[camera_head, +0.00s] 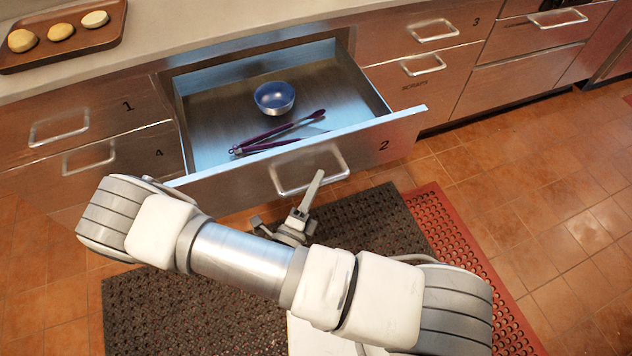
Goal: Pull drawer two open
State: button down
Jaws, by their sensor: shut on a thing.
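Drawer two (384,145), a steel front marked "2", stands pulled out from the counter with its inside showing. Its loop handle (340,160) is on the middle of the front. My gripper (317,178) is at this handle and shut on its lower bar; one finger shows clearly, the other is mostly hidden. Inside the drawer are a blue bowl (274,98) and purple-handled tongs (280,133).
Closed drawers 1 (90,108) and 4 (130,155) are at left, drawer 3 (460,38) at right. A brown tray (70,52) with several buns lies on the counter. A dark mat (180,310) and a red mat (445,230) cover part of the tiled floor.

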jog(key=c, duration=0.8)
grip_release()
jog(key=v, duration=1.7)
jog(key=shift+s+a, duration=0.1)
jog(key=shift+s, duration=0.15)
